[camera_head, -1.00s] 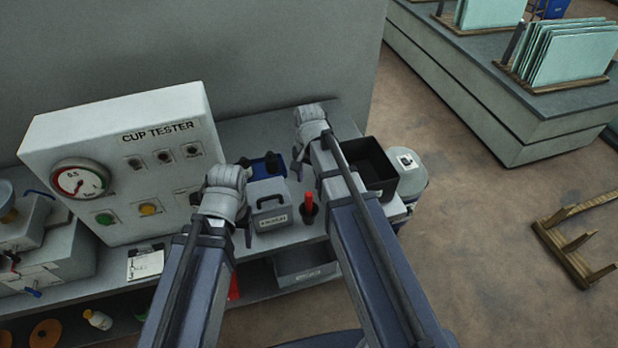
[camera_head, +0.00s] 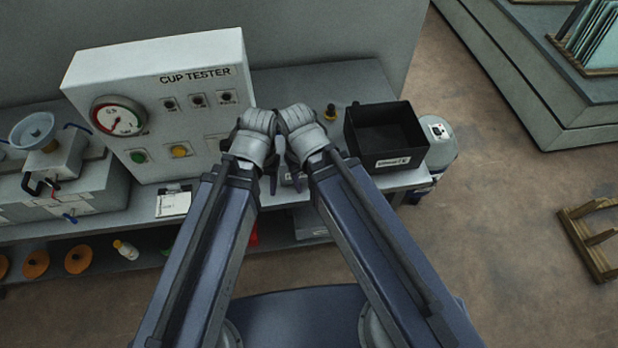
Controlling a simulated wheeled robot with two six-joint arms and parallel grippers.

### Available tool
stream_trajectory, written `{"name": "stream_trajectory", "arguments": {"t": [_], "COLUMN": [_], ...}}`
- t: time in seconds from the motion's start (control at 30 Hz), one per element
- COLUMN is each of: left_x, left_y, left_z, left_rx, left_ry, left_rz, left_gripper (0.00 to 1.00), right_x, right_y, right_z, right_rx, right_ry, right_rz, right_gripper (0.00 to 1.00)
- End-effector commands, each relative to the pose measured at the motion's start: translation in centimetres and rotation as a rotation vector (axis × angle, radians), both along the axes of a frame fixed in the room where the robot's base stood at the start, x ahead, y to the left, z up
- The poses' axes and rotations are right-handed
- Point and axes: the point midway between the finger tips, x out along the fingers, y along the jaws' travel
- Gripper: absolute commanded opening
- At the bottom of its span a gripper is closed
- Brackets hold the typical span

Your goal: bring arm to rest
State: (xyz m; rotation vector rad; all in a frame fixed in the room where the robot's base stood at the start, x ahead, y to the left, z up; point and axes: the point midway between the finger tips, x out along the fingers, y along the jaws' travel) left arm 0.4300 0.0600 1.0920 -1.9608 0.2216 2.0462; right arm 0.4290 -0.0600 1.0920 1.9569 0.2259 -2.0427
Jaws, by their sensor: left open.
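My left arm (camera_head: 208,255) comes in from the lower left and my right arm (camera_head: 375,245) from the lower right. Their wrists meet side by side over the bench, in front of the cup tester (camera_head: 160,105). My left gripper (camera_head: 272,183) is open, its dark fingers pointing down, with nothing seen in it. My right gripper (camera_head: 298,176) is close beside it; its fingers are mostly hidden, so I cannot tell their state. A grey labelled object (camera_head: 287,181) shows only in part between the two grippers.
A black bin (camera_head: 385,138) stands on the bench right of my grippers, with a grey canister (camera_head: 438,145) beyond it. A small dark thing (camera_head: 331,112) stands behind my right wrist. A wooden frame (camera_head: 596,238) lies on the open floor at right.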

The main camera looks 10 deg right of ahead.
Motion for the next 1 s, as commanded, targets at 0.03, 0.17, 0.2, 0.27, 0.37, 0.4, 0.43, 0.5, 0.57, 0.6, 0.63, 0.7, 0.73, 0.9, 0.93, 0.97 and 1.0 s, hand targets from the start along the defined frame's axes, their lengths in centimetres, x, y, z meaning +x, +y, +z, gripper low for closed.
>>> {"name": "stream_trajectory", "arguments": {"t": [0.03,0.17,0.2,0.27,0.37,0.4,0.43,0.5,0.57,0.6,0.63,0.7,0.73,0.9,0.93,0.97,1.0], "left_x": [0.0,0.0,0.0,0.0,0.0,0.0,0.0,0.0,0.0,0.0,0.0,0.0,0.0,0.0,0.0,0.0,0.0], "left_y": [0.0,0.0,0.0,0.0,0.0,0.0,0.0,0.0,0.0,0.0,0.0,0.0,0.0,0.0,0.0,0.0,0.0], "left_z": [0.0,-0.1,-0.3,-0.9,-2.6,-3.4,-4.1,-5.8,-7.3,-8.2,-8.7,-9.4,-9.5,-9.1,-9.1,-9.1,-9.1], "left_rx": [0.0,0.0,0.0,0.0,0.0,0.001,0.001,0.001,0.001,0.002,0.002,0.002,0.002,0.002,0.002,0.002,0.002], "left_ry": [0.0,0.0,0.0,0.0,0.0,0.0,0.0,0.0,0.0,0.0,0.0,0.0,0.001,0.001,0.001,0.001,0.001], "left_rz": [0.0,0.0,0.0,-0.001,-0.002,-0.003,-0.003,-0.005,-0.007,-0.008,-0.009,-0.01,-0.011,-0.011,-0.011,-0.011,-0.011], "left_gripper": [0.6,0.6,0.6,0.6,0.6,0.6,0.6,0.6,0.6,0.6,0.6,0.6,0.6,0.66,0.66,0.66,0.66], "right_x": [0.1,0.1,0.1,0.1,0.1,0.1,0.1,0.1,0.1,0.1,0.1,0.1,0.1,0.1,0.1,0.1,0.1], "right_y": [0.0,0.0,0.0,0.0,0.0,0.0,0.0,0.0,0.0,0.0,0.0,0.0,0.0,0.0,0.0,0.0,0.0], "right_z": [0.0,-0.1,-0.3,-0.9,-2.6,-3.4,-4.1,-5.8,-7.3,-8.2,-8.7,-9.4,-9.5,-9.1,-9.1,-9.1,-9.1], "right_rx": [0.0,0.001,0.001,0.001,0.001,0.001,0.0,0.0,0.0,0.0,-0.001,-0.001,-0.001,-0.001,-0.001,-0.001,-0.001], "right_ry": [0.0,0.0,0.0,0.0,0.0,0.0,0.0,0.0,0.0,0.0,0.0,0.0,0.0,0.0,0.0,0.0,0.0], "right_rz": [-0.002,-0.003,-0.003,-0.003,-0.003,-0.002,-0.001,0.0,0.002,0.003,0.003,0.004,0.005,0.005,0.005,0.005,0.005], "right_gripper": [0.6,0.6,0.6,0.6,0.6,0.6,0.6,0.6,0.6,0.6,0.6,0.6,0.6,0.6,0.6,0.6,0.6]}}
